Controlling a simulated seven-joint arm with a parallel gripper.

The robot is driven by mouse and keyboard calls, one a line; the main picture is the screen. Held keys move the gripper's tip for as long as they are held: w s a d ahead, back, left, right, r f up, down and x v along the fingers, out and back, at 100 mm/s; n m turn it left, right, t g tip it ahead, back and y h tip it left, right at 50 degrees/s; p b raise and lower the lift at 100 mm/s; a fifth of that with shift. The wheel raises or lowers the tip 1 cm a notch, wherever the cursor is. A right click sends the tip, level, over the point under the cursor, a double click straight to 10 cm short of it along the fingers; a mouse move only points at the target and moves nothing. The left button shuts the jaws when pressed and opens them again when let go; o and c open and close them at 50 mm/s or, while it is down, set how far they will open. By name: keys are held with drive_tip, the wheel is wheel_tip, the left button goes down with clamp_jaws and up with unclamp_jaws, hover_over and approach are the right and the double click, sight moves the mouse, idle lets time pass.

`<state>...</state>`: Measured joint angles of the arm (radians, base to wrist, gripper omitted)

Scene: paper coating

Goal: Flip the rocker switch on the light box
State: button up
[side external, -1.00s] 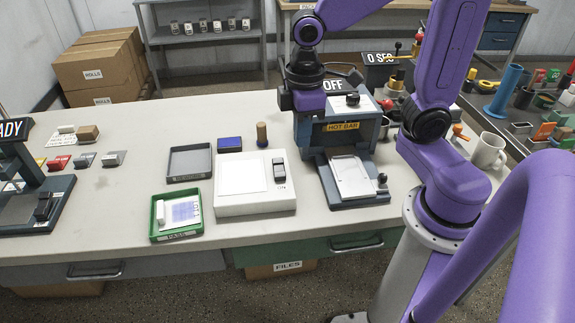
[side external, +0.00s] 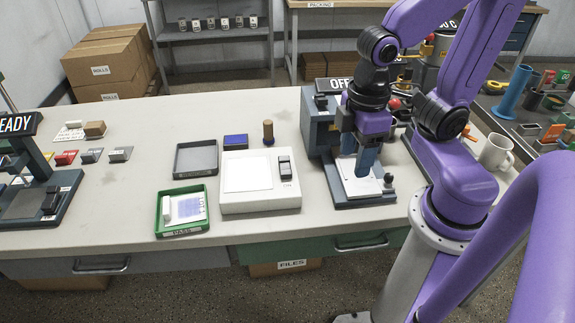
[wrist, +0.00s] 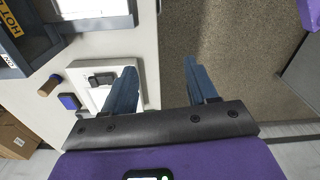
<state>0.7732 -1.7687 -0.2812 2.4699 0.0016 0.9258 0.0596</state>
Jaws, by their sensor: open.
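The light box (side external: 261,200) is a white box with a bright white panel (side external: 247,174) on its top, standing on the table left of the hot bar unit. Its dark rocker switch (side external: 285,167) is at the panel's right. In the wrist view the light box (wrist: 78,70) and switch (wrist: 102,79) show at left, and the left finger hides part of the box. My gripper (side external: 360,170) points down over the hot bar unit's plate, right of the light box and apart from it. Its fingers (wrist: 160,72) are spread with nothing between them.
The hot bar unit (side external: 319,130) with its "OFF" sign stands close beside my gripper. A green tray (side external: 181,233), grey tray (side external: 178,174), blue pad (side external: 236,142) and wooden-handled stamp (side external: 268,131) surround the light box.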

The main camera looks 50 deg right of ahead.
sight(285, 168)
drive_tip(key=w+d+r+m, duration=0.2)
drive_tip(key=w+r+m, duration=0.1)
drive_tip(key=w+m, duration=1.6)
drive_tip(key=shift+m, duration=0.4)
drive_tip(key=f, duration=1.7)
drive_tip(key=shift+s+f, duration=0.25)
drive_tip(key=shift+s, duration=0.15)
